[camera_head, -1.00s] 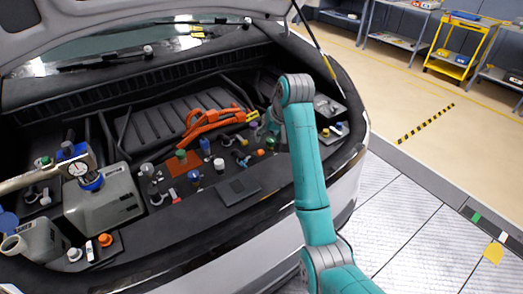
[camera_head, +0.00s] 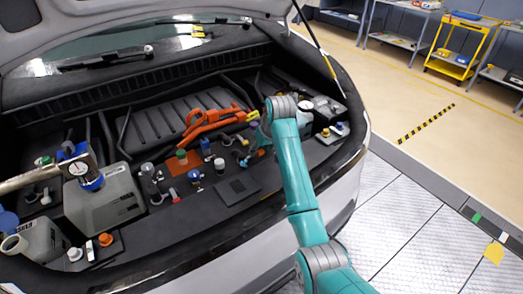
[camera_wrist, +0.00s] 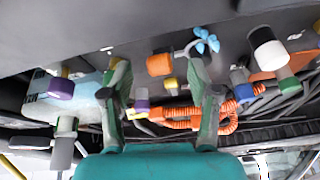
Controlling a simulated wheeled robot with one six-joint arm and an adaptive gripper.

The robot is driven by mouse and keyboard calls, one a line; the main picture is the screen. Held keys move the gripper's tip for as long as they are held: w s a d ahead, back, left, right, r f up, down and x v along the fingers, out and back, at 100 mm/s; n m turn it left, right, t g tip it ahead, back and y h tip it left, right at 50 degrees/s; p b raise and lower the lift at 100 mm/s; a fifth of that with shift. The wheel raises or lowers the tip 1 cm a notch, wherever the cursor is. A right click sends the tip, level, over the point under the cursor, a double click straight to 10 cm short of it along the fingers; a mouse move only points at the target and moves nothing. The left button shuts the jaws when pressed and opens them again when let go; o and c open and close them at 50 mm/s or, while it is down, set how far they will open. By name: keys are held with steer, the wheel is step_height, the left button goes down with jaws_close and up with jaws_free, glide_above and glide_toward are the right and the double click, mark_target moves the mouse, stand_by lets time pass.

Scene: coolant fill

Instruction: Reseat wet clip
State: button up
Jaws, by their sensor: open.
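I cannot tell for sure which part is the wet clip. In the wrist view a small light-blue winged piece (camera_wrist: 207,42) sits on a grey stem just beyond my right finger. My gripper (camera_wrist: 159,82) is open, with nothing held between its fingers. An orange cap (camera_wrist: 159,64) shows between the fingertips, apart from both. In the head view my gripper (camera_head: 258,142) is low over the right part of the engine bay, partly hidden by my wrist.
A purple cap (camera_wrist: 60,88) and a black-and-white cap (camera_wrist: 267,48) flank the fingers. The orange hose (camera_head: 205,124) lies behind and left of my gripper. A grey reservoir (camera_head: 104,197) stands at left. The bay's front edge runs below my arm.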

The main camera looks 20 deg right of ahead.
steer(key=shift+w+f, duration=0.15)
steer(key=shift+f, duration=0.3)
steer(key=c, duration=1.2)
steer(key=shift+s+f+t, duration=0.3)
steer(key=shift+t, duration=0.4)
jaws_close()
steer(key=o, duration=1.2)
jaws_free()
steer(key=shift+d+r, duration=0.1)
steer(key=v, duration=1.1)
steer(key=shift+s+d+r, duration=0.25)
steer(key=shift+s, duration=0.05)
